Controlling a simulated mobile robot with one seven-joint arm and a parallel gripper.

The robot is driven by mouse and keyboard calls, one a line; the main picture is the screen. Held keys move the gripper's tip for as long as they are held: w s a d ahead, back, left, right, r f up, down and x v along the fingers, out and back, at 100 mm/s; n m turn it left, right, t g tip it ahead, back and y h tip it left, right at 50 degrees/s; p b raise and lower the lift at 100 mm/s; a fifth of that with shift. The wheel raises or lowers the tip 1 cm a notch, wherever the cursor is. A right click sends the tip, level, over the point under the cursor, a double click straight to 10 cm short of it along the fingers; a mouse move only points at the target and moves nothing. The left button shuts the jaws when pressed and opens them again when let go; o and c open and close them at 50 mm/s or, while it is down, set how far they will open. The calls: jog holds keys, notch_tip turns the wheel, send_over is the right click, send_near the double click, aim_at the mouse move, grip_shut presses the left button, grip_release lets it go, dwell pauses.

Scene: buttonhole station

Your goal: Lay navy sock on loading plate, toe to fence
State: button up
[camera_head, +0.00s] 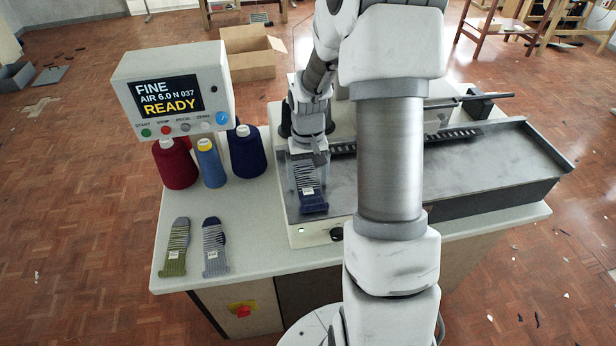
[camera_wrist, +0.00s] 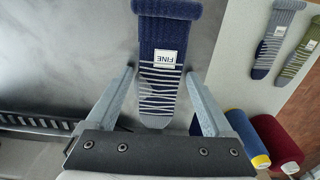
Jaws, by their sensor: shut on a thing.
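The navy sock (camera_head: 314,207), with pale stripes and a white label, is at the left end of the grey metal loading plate (camera_head: 470,165). In the wrist view the sock (camera_wrist: 169,32) runs up between my fingers, its ribbed cuff away from me and its striped part close to my palm. My gripper (camera_head: 308,165) is shut on it; the wrist view shows my gripper (camera_wrist: 160,73) with a finger along each side. A dark toothed bar (camera_head: 440,137) along the plate's back may be the fence.
An olive striped sock (camera_head: 177,247) and a grey sock (camera_head: 214,247) lie on the table left of the plate. Red (camera_head: 174,165), blue (camera_head: 210,163) and navy (camera_head: 246,152) yarn cones stand behind them, beside a display box (camera_head: 172,85) reading READY. My arm hides mid-plate.

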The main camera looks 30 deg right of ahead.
aim_at(308, 185)
jog(key=shift+f, duration=0.2)
jog(key=o, duration=1.1)
jog(key=shift+r, duration=0.1)
notch_tip(308, 185, up, 12)
jog(key=shift+r+p, duration=0.15)
jog(key=shift+p, duration=0.4)
jog(key=shift+r, duration=0.1)
